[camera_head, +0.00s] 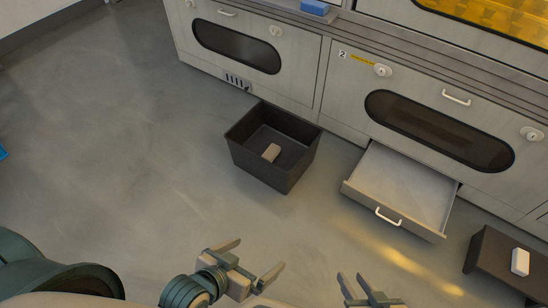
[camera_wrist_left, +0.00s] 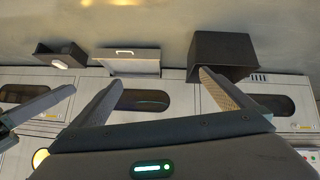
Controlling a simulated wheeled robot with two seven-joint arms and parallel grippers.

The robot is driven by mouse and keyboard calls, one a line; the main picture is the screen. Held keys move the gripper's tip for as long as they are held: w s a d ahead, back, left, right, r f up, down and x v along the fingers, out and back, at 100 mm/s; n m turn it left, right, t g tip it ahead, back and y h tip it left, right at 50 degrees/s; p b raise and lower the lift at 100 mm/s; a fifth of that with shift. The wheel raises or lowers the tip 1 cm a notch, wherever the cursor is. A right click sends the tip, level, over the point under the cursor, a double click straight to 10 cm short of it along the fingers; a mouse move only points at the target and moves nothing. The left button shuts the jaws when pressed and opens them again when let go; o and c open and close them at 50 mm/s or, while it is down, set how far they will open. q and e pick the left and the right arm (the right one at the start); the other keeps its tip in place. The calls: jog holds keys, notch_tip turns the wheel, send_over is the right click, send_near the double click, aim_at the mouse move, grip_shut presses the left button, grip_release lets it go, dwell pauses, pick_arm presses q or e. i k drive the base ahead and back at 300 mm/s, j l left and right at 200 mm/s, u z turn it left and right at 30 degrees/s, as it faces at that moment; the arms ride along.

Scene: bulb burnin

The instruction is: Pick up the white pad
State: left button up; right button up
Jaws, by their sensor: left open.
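A white pad (camera_head: 520,262) lies on top of a low dark box (camera_head: 492,262) at the lower right of the head view. A small pale patch shows at the dark box in the left wrist view (camera_wrist_left: 60,61), too small to make out. My left gripper (camera_head: 258,257) is open and empty at the bottom middle, far to the left of the pad. Its two spread fingers also show in the left wrist view (camera_wrist_left: 150,95), with nothing between them. My right gripper (camera_head: 352,277) is at the bottom edge, nearer the pad; its fingers look apart and empty.
A black open bin (camera_head: 250,158) holding a pale grey block (camera_head: 271,152) stands on the floor. An open, empty-looking drawer (camera_head: 400,185) juts from the grey cabinets (camera_head: 345,95). A blue object (camera_head: 314,7) sits on the counter.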

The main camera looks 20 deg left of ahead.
aim_at(519, 259)
jog(key=z, duration=1.8)
